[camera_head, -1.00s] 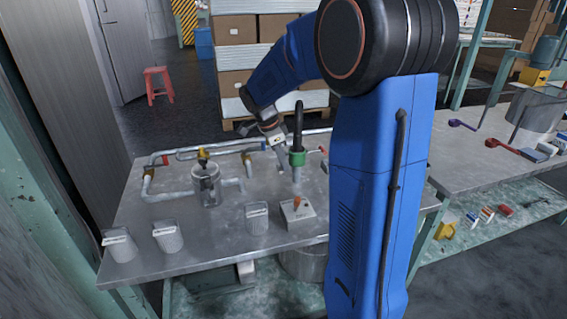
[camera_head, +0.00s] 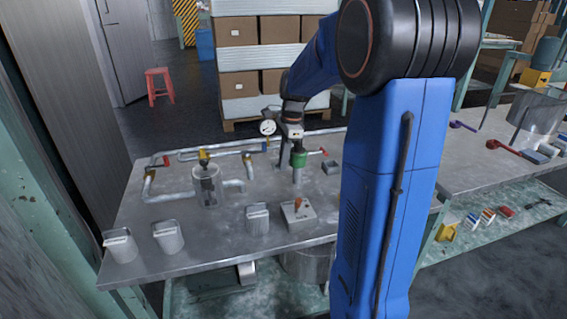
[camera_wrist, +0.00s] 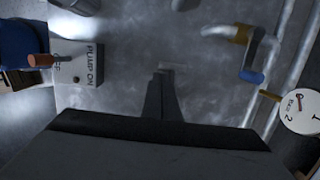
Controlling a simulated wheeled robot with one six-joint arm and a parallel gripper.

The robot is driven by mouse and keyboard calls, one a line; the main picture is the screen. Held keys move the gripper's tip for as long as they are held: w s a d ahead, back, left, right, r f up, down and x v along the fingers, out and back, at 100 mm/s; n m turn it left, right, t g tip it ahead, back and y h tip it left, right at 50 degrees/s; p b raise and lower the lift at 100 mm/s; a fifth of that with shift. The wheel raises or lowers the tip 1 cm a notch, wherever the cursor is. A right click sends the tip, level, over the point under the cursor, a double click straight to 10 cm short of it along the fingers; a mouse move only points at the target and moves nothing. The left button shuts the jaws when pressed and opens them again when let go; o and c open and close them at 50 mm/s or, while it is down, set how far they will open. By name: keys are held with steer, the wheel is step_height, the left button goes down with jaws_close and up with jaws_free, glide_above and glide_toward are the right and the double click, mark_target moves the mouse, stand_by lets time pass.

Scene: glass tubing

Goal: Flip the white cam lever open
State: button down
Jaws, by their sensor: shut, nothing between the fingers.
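I cannot make out the white cam lever for certain in either view. My wrist covers the space above the coupling.
The PUMP ON box (camera_head: 299,214) with an orange switch stands in front. A gauge (camera_head: 268,128) is behind. Several grey cups line the front edge. A small grey block (camera_head: 332,168) sits right.

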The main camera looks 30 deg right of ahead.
steer(key=shift+a+r+y, duration=0.1)
steer(key=shift+r+y, duration=0.15)
steer(key=shift+y, duration=0.35)
steer(key=shift+r, duration=0.3)
stand_by(1.3)
steer(key=shift+r, duration=0.7)
steer(key=v, duration=1)
steer(key=shift+s, duration=0.15)
